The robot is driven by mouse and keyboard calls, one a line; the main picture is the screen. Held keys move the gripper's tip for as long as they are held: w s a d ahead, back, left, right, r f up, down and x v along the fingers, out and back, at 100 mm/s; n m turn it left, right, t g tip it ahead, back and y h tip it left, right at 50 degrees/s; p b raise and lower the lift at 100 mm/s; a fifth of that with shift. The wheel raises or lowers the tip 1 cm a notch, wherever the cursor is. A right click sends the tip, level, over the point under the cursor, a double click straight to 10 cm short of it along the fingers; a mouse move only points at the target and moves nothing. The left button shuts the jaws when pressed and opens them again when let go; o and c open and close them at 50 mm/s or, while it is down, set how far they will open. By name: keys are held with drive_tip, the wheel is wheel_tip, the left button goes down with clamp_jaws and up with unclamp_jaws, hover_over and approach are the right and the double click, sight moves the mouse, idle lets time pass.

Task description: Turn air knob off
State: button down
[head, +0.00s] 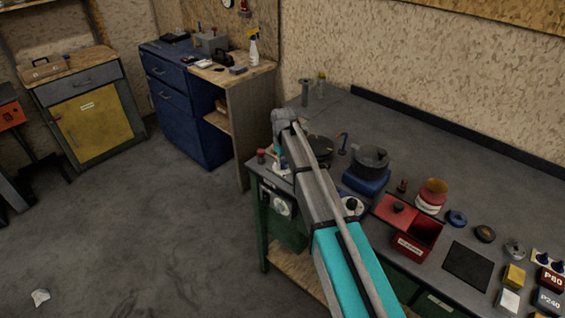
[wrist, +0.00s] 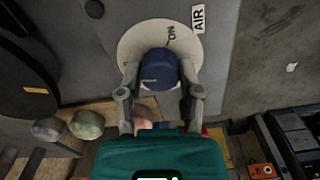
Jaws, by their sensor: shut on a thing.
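The air knob (wrist: 163,66) is blue and sits on a round white dial plate (wrist: 128,44) in the wrist view. The plate reads "ON" near its top, and an "AIR" label (wrist: 199,18) is beside it. A short pale line on the knob lies roughly sideways, toward the left, not at "ON". My gripper (wrist: 161,73) has one finger on each side of the knob and is shut on it. In the head view my arm crosses the bench corner, and the knob and fingertips cannot be made out.
The grey workbench (head: 400,130) holds a dark pot (head: 371,158), a red bin (head: 412,243) and several small pieces. A blue cabinet (head: 175,95) stands behind to the left. The floor (head: 130,220) left of the bench is mostly clear.

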drive_tip(key=shift+w+n, duration=0.15)
drive_tip(key=shift+n, duration=0.85)
drive_tip(key=shift+c, duration=1.5)
unclamp_jaws()
drive_tip(key=shift+o, duration=0.2)
